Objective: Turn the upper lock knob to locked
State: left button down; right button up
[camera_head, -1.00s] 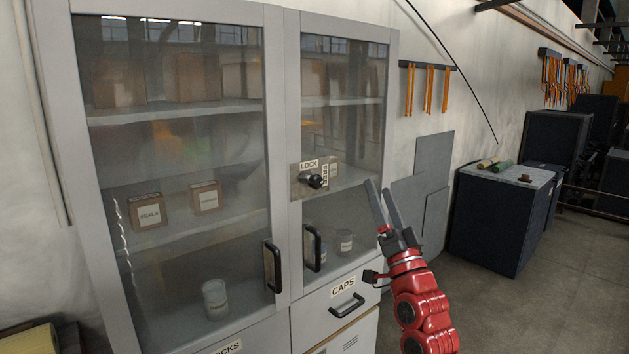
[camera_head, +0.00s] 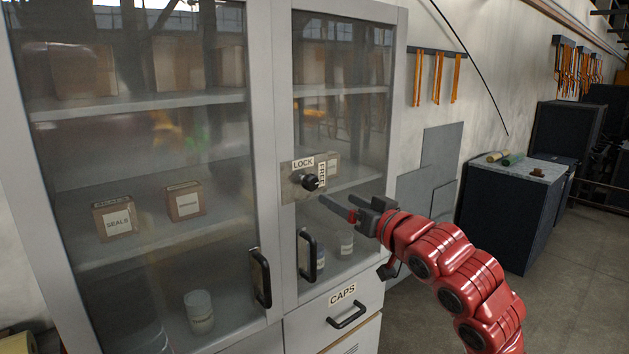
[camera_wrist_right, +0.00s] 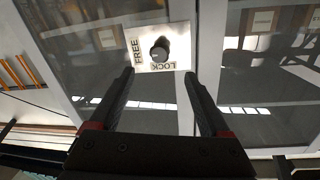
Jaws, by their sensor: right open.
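A small black lock knob (camera_head: 311,182) sits on a metal plate (camera_head: 291,190) on the frame between the cabinet's glass doors. A LOCK label (camera_head: 303,163) is above the knob and a FREE label (camera_head: 322,174) is to its right. I cannot tell which label the knob points to. My right gripper (camera_head: 335,202) is open and empty, just below and right of the knob, apart from it. In the right wrist view the knob (camera_wrist_right: 159,50) lies beyond the gap between the open fingertips (camera_wrist_right: 159,73). My left gripper is not in view.
The grey cabinet (camera_head: 265,120) has two door handles (camera_head: 261,278) below the knob and a CAPS drawer (camera_head: 345,312) at the bottom. Boxes and jars stand behind the glass. A dark workbench (camera_head: 510,215) is at the right. The floor between is clear.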

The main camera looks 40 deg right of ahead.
aim_at(314, 185)
jog(key=w+p, duration=0.1)
jog(key=w, duration=0.3)
jog(key=w+p, duration=0.1)
jog(key=w, duration=0.4)
jog(key=shift+w+d+r+p, duration=0.15)
jog(key=shift+w+p, duration=0.1)
jog(key=shift+p, duration=0.1)
jog(key=shift+w+d, duration=0.1)
jog(key=shift+w, duration=0.65)
jog(key=shift+c, duration=0.3)
grip_shut()
jog(key=shift+f+n+b, duration=0.35)
jog(key=shift+n+b, duration=0.05)
jog(key=shift+b, duration=0.35)
jog(key=n+b, duration=0.4)
jog(key=b, duration=0.2)
jog(key=n+t+b, duration=0.1)
jog(key=n+b, duration=0.4)
jog(key=b, duration=0.1)
jog(key=shift+f+n+y, duration=0.1)
jog(key=shift+n+y, duration=0.2)
jog(key=n+b, duration=0.2)
jog(key=n, duration=0.2)
jog(key=shift+y+b, duration=0.3)
jog(key=n+b, duration=0.2)
jog(key=n, duration=0.2)
jog(key=shift+d+n+y, duration=0.1)
jog(key=shift+n+y, duration=0.2)
jog(key=shift+y, duration=0.1)
jog(key=shift+n, duration=0.3)
